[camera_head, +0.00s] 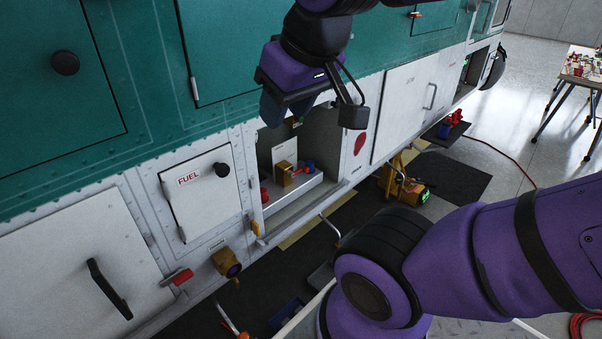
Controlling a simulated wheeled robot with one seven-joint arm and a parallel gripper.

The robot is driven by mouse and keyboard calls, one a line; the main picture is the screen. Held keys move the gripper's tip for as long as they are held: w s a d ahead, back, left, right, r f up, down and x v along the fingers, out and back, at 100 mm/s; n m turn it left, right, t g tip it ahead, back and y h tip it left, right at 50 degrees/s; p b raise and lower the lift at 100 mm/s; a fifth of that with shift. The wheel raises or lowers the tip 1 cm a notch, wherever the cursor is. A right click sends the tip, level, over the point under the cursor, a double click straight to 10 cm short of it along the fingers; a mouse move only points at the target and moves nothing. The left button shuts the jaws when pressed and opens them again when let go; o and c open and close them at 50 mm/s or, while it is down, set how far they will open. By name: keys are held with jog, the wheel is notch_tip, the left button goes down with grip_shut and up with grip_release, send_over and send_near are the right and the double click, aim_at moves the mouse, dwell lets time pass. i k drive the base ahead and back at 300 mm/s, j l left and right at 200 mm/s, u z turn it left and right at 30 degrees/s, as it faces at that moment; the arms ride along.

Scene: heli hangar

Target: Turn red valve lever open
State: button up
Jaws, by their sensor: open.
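A small red lever (301,170) sits on a brass-coloured valve block (284,174) inside an open compartment (278,209) in the white lower side of the helicopter. A small blue part (310,163) is at the lever's right end. My gripper (286,110) is open and points down in front of the compartment's upper part, above the lever in the picture. It appears empty. It hides part of the compartment's top edge. I cannot tell its depth from the lever.
A FUEL door (203,190) with a black knob is left of the compartment. A red-gripped handle (177,277) and a brass fitting (226,262) stick out below. A yellow unit (401,187) stands at right on the floor. A cluttered table (580,66) is far right.

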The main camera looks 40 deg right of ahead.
aim_at(305, 168)
jog(key=j+z, duration=0.3)
jog(key=z, duration=0.15)
jog(key=j+z, duration=0.3)
jog(key=z, duration=0.2)
jog(key=j+z, duration=0.3)
jog(key=z, duration=0.15)
jog(key=k+j+z, duration=0.15)
jog(key=z, duration=0.35)
jog(key=k+j, duration=0.05)
jog(key=j, duration=0.05)
